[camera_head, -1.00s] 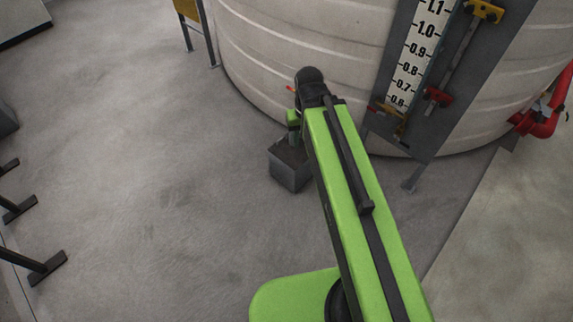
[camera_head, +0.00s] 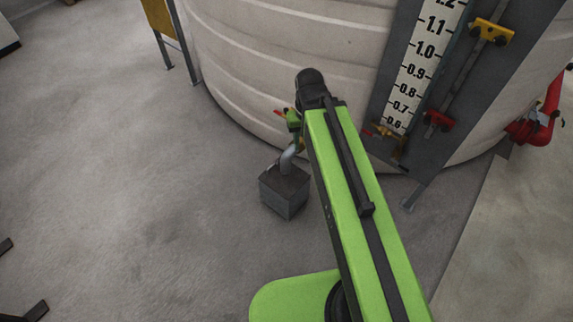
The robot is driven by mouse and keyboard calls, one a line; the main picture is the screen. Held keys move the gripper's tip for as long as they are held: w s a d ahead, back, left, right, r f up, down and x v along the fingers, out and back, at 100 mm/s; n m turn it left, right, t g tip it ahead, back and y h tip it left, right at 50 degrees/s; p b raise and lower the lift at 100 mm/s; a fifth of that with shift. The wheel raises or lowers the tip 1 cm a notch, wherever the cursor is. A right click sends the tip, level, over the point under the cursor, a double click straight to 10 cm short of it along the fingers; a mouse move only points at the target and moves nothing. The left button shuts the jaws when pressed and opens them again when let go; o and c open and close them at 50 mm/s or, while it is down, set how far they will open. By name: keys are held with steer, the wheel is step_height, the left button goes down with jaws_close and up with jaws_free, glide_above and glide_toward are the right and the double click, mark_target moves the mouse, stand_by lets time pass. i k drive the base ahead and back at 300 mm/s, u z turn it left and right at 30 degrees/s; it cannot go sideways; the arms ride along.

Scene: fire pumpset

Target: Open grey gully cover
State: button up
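A small grey box-shaped gully (camera_head: 284,193) stands on the floor left of my arm. Its darker grey top (camera_head: 285,180) looks flat, and I cannot tell whether that top is a separate cover. A silvery curved pipe (camera_head: 288,157) meets the top from above. My green arm reaches forward over the floor to a dark end joint. Beside that joint is a small green and red part (camera_head: 291,117), above and just beyond the gully. The arm hides my gripper's fingers, so their opening cannot be seen.
A large pale ribbed tank (camera_head: 265,60) stands close behind the gully. A grey panel with a level scale (camera_head: 418,65) and its support leg are on the right, near red piping (camera_head: 535,128). Open concrete floor (camera_head: 120,170) lies to the left.

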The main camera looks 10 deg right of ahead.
mark_target(286, 186)
steer(key=i, duration=0.3)
steer(key=z, duration=0.05)
steer(key=k, duration=0.95)
steer(key=u, duration=0.85)
steer(key=i, duration=1.8)
steer(key=u, duration=0.1)
